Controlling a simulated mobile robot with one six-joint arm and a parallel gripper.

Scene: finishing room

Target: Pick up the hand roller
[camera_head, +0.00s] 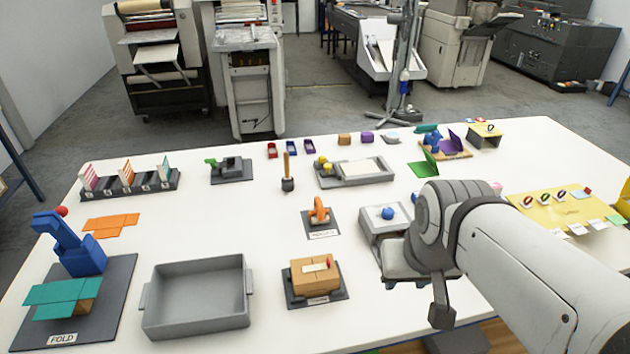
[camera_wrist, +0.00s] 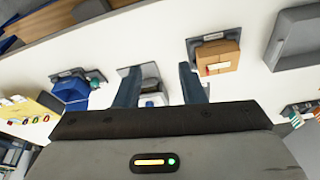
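I cannot identify the hand roller with certainty. A small orange tool (camera_head: 319,212) stands on a labelled dark plate in the middle of the table in the head view; its label is too small to read. Behind it to the left, a dark-footed tool with an upright wooden handle (camera_head: 288,172) stands on the table. My gripper (camera_wrist: 160,82) is open in the wrist view, its two dark fingers well apart. A grey pad with a white and blue item (camera_wrist: 152,99) shows between and beyond them. I see nothing held. My arm hides part of the table's right side in the head view.
A grey tray (camera_head: 195,330) and a cardboard box (camera_head: 313,275) on a dark plate stand at the front. A blue fold device (camera_head: 75,245) is at left. A grey station with a blue knob (camera_head: 388,213) is beside my arm. Clear white table lies around the orange tool.

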